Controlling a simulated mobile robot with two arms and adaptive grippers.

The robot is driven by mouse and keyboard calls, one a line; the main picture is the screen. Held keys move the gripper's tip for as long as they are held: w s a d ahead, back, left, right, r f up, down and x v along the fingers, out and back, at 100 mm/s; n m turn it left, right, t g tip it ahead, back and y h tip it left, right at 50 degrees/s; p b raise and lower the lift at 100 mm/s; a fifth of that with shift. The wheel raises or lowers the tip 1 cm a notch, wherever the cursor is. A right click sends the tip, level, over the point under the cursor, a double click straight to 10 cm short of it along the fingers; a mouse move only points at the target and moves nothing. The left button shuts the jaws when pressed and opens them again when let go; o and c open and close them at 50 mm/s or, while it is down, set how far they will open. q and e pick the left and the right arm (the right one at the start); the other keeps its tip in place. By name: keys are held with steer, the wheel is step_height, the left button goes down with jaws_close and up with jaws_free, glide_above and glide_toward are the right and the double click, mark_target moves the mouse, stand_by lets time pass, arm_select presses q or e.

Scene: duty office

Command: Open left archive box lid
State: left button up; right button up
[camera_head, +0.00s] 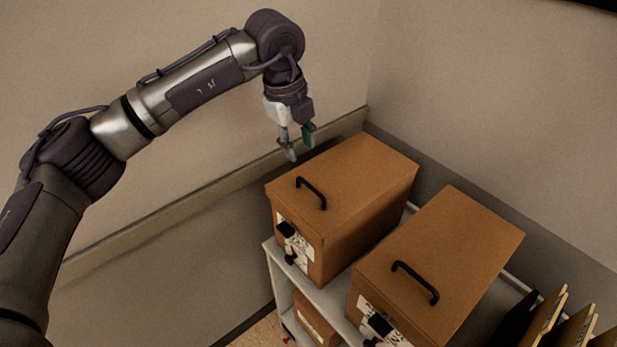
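The left archive box (350,220) is brown and stands on the shelf top near the wall corner. Its lid (360,165) is down and carries a black handle (312,192) near the front edge. A black latch and a white label show on its front. My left gripper (298,150) points down above and behind the box's left side, clear of the handle. Its two teal-tipped fingers are apart with nothing between them. My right gripper is not in view.
A second brown archive box (465,245) with a black handle stands to the right, with a narrow gap between them. Upright folders (550,315) stand at the lower right. The white shelf (341,295) has another brown box (315,322) below. Walls rise behind and left.

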mark_target(310, 185)
arm_select(q)
steer(key=f+p, duration=0.1)
steer(key=f, duration=0.2)
steer(key=w+d+f+p, duration=0.1)
steer(key=f, duration=0.3)
steer(key=f+p, duration=0.1)
steer(key=f, duration=0.3)
steer(key=shift+w+d+f, duration=0.25)
steer(key=shift+w+d, duration=0.05)
steer(key=shift+d, duration=0.1)
jaws_close()
